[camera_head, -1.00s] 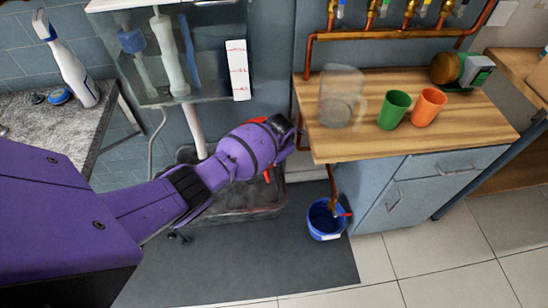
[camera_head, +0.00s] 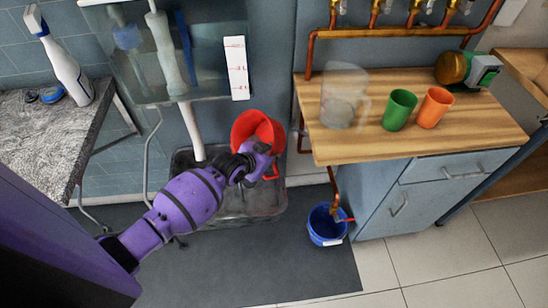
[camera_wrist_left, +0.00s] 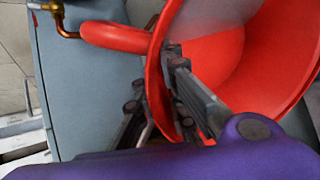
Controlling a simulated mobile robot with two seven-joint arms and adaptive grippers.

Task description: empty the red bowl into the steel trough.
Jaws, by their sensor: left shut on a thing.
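The red bowl (camera_head: 258,125) is held tilted in the head view, its open side facing up and partly toward me. My left gripper (camera_head: 260,158) is shut on the bowl's rim, one finger inside and one outside. In the left wrist view the bowl (camera_wrist_left: 285,60) fills the right side and shows a looped red handle. A paler patch shows on its inside; I cannot tell whether this is content. A grey trough-like tub (camera_head: 262,208) stands on the floor below the bowl, partly hidden by my arm. My right gripper is out of view.
A clear tank (camera_head: 205,60) with tubes hangs left of the bowl. A wooden counter (camera_head: 440,130) at right carries a clear jug (camera_head: 342,100), a green cup (camera_head: 399,110) and an orange cup (camera_head: 434,108). A blue bucket (camera_head: 325,226) stands on the floor beneath copper pipes.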

